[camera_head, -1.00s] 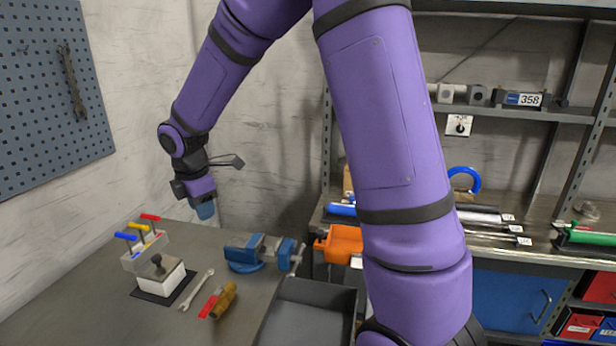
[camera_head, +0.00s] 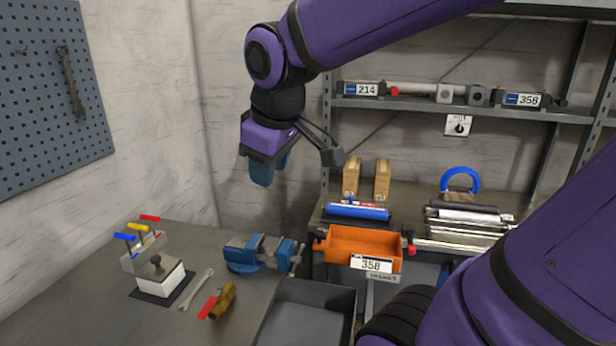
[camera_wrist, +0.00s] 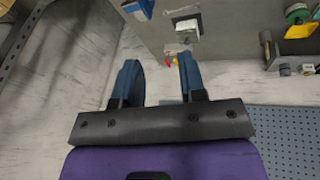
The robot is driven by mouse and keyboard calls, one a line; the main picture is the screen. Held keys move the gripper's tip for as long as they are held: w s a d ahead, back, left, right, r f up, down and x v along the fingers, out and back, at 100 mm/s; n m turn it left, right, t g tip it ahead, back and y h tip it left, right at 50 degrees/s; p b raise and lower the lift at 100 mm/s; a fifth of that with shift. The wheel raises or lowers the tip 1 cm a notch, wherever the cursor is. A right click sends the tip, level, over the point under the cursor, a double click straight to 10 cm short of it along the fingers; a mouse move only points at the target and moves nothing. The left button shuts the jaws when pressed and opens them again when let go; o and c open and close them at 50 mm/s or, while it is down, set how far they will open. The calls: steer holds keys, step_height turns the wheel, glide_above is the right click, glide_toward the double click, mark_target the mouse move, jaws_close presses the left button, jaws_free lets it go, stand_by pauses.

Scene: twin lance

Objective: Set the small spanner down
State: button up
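A small silver spanner (camera_head: 196,290) lies flat on the grey workbench, between the white block on a dark mat and a red-handled tool. A longer, darker spanner (camera_head: 70,82) hangs on the pegboard at the left. My gripper (camera_head: 268,172) is in the air, above and behind the blue vise, well clear of the bench. In the wrist view its two blue fingers (camera_wrist: 158,80) stand apart with nothing between them.
The blue vise (camera_head: 258,253) sits on the bench's right side. A dark grey tray (camera_head: 306,312) is at the bench's right edge. An orange bin (camera_head: 365,245) labelled 358 stands farther right, before the shelving. The front left of the bench is clear.

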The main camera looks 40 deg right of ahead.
steer(key=s+m+t, duration=0.1)
steer(key=s+m, duration=0.3)
steer(key=s, duration=0.4)
steer(key=shift+s+d+r+m+y, duration=0.2)
steer(key=shift+d+m+y, duration=0.1)
steer(key=shift+d+y, duration=0.1)
